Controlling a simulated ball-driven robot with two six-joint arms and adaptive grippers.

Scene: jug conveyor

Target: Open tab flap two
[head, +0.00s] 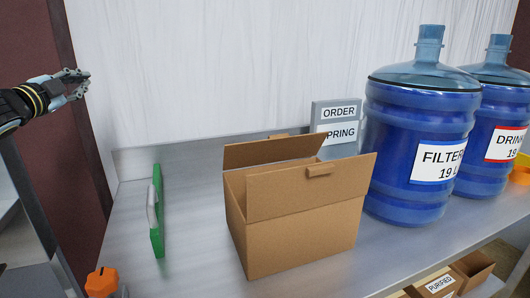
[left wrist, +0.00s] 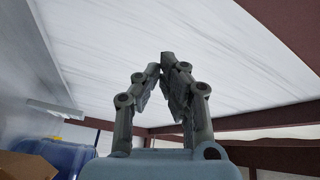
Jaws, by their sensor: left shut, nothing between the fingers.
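An open cardboard box (head: 300,240) stands on the metal counter. Its near flap (head: 300,188) is raised and leans outward, with a small tab (head: 320,170) near its top edge. Its far flap (head: 265,152) is also raised, and another small tab (head: 278,136) shows at its top. Which flap is number two I cannot tell. My left gripper (head: 80,82) is at the upper left, well away from the box. In the left wrist view its fingertips (left wrist: 166,60) meet with nothing between them. A corner of the box (left wrist: 25,166) shows there too. My right gripper is not in view.
An orange item (head: 101,281) is at lower left. The counter (head: 190,190) is clear between board and box.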

